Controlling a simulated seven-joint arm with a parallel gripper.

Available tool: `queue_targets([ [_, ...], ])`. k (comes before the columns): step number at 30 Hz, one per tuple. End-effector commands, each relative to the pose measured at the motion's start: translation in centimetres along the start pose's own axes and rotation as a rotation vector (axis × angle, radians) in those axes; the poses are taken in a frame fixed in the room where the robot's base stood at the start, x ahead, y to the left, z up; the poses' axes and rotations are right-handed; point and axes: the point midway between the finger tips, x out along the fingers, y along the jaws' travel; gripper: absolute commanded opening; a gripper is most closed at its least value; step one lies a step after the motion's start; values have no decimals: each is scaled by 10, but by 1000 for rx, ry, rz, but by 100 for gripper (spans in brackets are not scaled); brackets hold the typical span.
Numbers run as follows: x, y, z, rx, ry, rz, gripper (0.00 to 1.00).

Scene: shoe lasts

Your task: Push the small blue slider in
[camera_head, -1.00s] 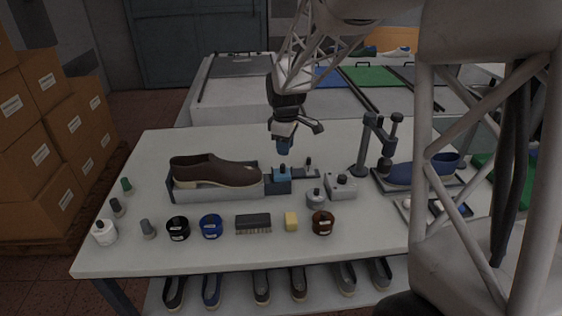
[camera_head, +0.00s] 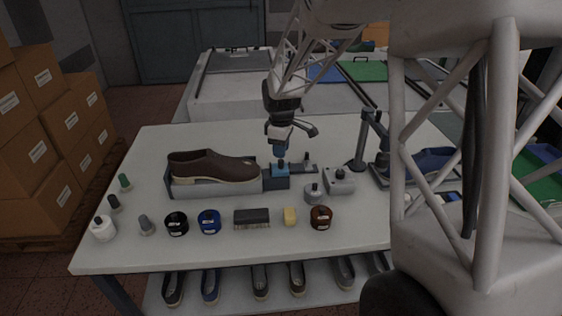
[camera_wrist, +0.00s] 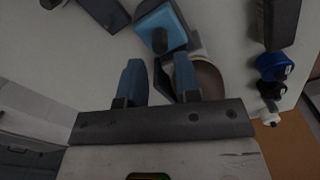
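The small blue slider (camera_head: 279,170) is a blue block with a dark knob on top, at the right end of the grey shoe fixture (camera_head: 215,188). In the wrist view the blue block (camera_wrist: 152,18) and its knob lie just beyond my fingertips. My gripper (camera_head: 280,158) points down right above the slider. Its two blue fingers stand apart in the wrist view (camera_wrist: 158,62), with the knob showing in line with the gap and nothing clearly held. I cannot tell whether a finger touches the knob. A brown shoe (camera_head: 212,165) rests on the fixture.
A grey box with a knob (camera_head: 339,180) and a grey pot (camera_head: 313,193) stand close right of the slider. Jars, a brush (camera_head: 251,217) and a yellow block (camera_head: 290,216) line the front. A dark post (camera_head: 361,145) stands further right.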

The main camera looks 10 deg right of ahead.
Motion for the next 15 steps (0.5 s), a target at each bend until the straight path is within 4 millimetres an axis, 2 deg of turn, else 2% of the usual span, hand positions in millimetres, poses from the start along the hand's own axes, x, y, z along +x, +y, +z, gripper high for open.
queue_targets([
  [9,38,0,0,0,-1,-2,30],
  [15,50,0,0,0,0,0,30],
])
